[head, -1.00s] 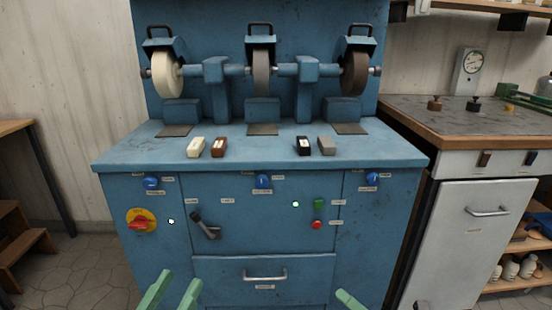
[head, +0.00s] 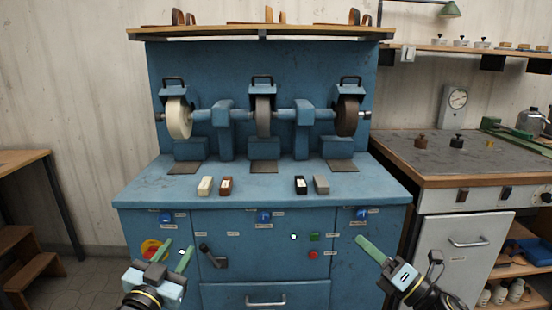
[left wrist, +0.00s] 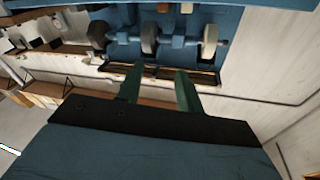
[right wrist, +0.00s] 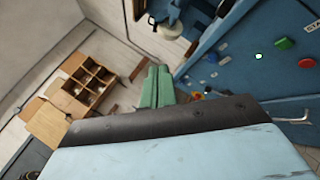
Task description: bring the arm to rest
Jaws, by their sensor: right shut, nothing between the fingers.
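My left gripper (head: 174,254) is in front of the lower left of the blue grinding machine (head: 265,190), near the red and yellow switch. Its two green fingers stand apart with nothing between them; they also show apart in the left wrist view (left wrist: 160,88). My right gripper (head: 364,243) is in front of the machine's lower right front. Its green fingers lie together in the right wrist view (right wrist: 157,87), with nothing held. Both grippers are clear of the machine's worktop.
The machine carries a white wheel (head: 178,118), a grey wheel (head: 263,117) and a dark brown wheel (head: 347,116). Several small blocks lie on its worktop. A workbench (head: 450,180) with a scale (head: 455,103) stands at the right. A wooden table (head: 22,158) is at the left.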

